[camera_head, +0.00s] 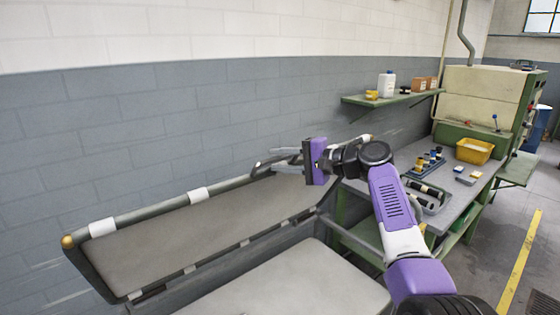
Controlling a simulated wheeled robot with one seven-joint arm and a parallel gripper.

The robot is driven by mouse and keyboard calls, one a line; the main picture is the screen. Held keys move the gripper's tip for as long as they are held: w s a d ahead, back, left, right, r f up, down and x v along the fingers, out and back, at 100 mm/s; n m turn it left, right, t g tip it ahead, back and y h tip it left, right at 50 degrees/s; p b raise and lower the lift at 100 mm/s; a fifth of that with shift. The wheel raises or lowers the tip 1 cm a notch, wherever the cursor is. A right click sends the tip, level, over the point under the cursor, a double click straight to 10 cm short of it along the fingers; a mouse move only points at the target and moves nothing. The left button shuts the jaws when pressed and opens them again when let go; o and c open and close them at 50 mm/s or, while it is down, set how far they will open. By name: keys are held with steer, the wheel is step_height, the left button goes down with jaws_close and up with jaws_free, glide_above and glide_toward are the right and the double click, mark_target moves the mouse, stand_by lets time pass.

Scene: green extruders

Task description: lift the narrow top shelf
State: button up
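A long grey shelf panel (215,225) with a tubular rail frame runs from the lower left to the middle, along the wall. White bands wrap the rail, and a brass-coloured knob sits at its near left corner. It lies above a second, wider grey surface (290,285). My gripper (272,163) is at the far end of the rail, with its fingers pointing left. The fingers overlap the rail in the picture; I cannot tell whether they touch or close on it. My purple hand hides part of the far end. A green wall shelf (360,101) is mounted beyond.
The wall shelf holds a white bottle (387,85) and boxes. A workbench at right carries a yellow bin (474,151), a rack of small bottles (427,163) and a tray (428,198). A large machine (480,100) stands behind. Floor is clear around the yellow line (520,262).

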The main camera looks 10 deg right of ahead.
steer(key=shift+f, duration=0.15)
steer(key=b+v, duration=0.1)
steer(key=v, duration=0.7)
steer(key=shift+b, duration=0.4)
steer(key=shift+a, duration=0.1)
